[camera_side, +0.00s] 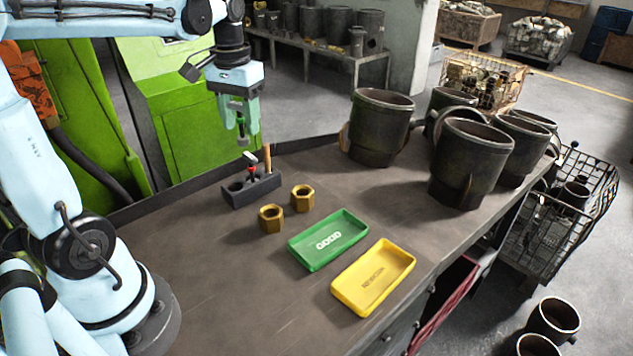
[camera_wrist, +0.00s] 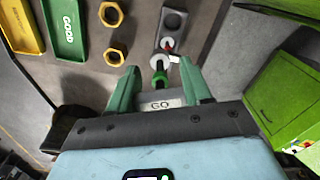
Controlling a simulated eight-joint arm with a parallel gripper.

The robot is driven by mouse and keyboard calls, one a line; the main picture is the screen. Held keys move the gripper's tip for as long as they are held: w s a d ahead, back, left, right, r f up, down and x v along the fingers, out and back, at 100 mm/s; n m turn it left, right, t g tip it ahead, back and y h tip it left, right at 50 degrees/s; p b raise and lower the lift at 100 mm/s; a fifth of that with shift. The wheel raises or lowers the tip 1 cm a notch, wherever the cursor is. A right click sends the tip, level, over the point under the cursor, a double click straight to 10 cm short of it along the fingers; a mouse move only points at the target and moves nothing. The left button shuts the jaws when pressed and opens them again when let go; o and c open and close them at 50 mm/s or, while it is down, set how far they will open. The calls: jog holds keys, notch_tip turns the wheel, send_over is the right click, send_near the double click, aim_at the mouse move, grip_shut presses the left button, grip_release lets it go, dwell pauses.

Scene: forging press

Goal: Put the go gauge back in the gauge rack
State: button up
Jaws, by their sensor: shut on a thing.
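My gripper (camera_side: 243,118) is shut on the go gauge (camera_side: 243,139) and holds it in the air above and slightly left of the gauge rack. In the wrist view the go gauge (camera_wrist: 160,103) sits between the fingers of my gripper (camera_wrist: 156,84), with a "GO" label, green band and grey plug end. The gauge rack (camera_side: 250,190) is a dark block on the bench with an empty round hole at its left end. It holds a red-marked gauge (camera_side: 251,169) and a piece with a wooden handle (camera_side: 267,158). The rack also shows in the wrist view (camera_wrist: 172,20), partly hidden by the gauge.
Two brass hex nuts (camera_side: 271,218) (camera_side: 303,198) stand right of the rack. A green "GOOD" tray (camera_side: 328,240) and a yellow tray (camera_side: 373,277) lie farther right. Large dark cylinders (camera_side: 474,162) stand at the back right. The bench front left is clear.

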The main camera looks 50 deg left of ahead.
notch_tip(320, 180, down, 9)
jog(key=s+a+n, duration=0.1)
jog(key=s+a, duration=0.1)
jog(key=shift+s+f, duration=0.2)
jog(key=shift+s, duration=0.1)
dwell(0.5)
jog(key=shift+f, duration=1.85)
dwell(1.2)
jog(key=o, duration=1.2)
jog(key=shift+r, duration=5.05)
